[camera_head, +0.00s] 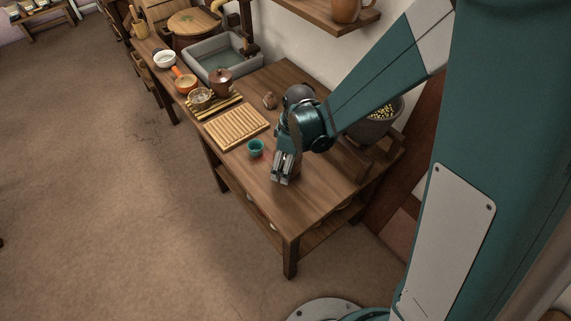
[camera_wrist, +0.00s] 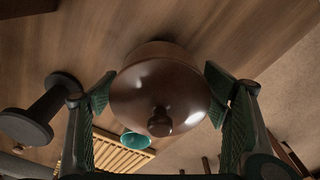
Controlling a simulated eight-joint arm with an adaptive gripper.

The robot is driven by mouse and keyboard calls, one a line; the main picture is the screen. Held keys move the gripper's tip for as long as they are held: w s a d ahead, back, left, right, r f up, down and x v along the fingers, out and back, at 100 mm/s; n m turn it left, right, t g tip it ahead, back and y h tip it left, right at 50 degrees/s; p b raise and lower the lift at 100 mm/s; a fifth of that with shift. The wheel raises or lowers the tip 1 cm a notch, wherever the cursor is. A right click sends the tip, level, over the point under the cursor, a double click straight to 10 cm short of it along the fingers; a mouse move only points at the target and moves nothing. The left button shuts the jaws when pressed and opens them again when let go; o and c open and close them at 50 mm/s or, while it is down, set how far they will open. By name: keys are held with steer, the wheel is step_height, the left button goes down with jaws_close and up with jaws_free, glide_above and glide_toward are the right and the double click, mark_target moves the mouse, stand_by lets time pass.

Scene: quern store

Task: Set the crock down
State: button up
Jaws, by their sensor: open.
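A brown, glossy lidded crock (camera_wrist: 158,88) with a round knob fills the middle of the wrist view, between my two fingers. Its base appears to be on the wooden table (camera_head: 316,208), though the contact is not clear. My gripper (camera_head: 281,180) points down over the right half of the table. It is open in the wrist view (camera_wrist: 160,96), with a finger close to each side of the crock. I cannot tell whether either pad touches it. In the head view my gripper and wrist hide most or all of this crock.
A teal cup (camera_head: 256,148) stands just left of my gripper, near a ribbed board (camera_head: 236,126). A dark spool-shaped thing (camera_wrist: 45,108) is beside the left finger. Another lidded brown pot (camera_head: 221,83) and bowls stand farther back. The table's front right is clear.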

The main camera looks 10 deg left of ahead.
steer(key=r, duration=0.3)
steer(key=r+p, duration=0.1)
steer(key=r, duration=0.3)
steer(key=d+r+p, duration=0.1)
steer(key=r, duration=0.2)
steer(key=shift+s+d+r, duration=0.1)
steer(key=shift+r, duration=0.05)
stand_by(0.8)
steer(key=shift+d+r, duration=0.4)
steer(key=s+d+r+m+t, duration=0.2)
steer(key=s+d+r+m, duration=0.2)
steer(key=d, duration=0.5)
steer(key=s+d+r+m+t+h, duration=0.1)
steer(key=s+d+r+m+t, duration=0.1)
steer(key=s+d+r+m, duration=0.3)
steer(key=s+d+r+m+t, duration=0.3)
steer(key=s+d+r+m, duration=0.2)
steer(key=d+r, duration=0.5)
steer(key=shift+d+m, duration=0.9)
steer(key=shift+d, duration=0.6)
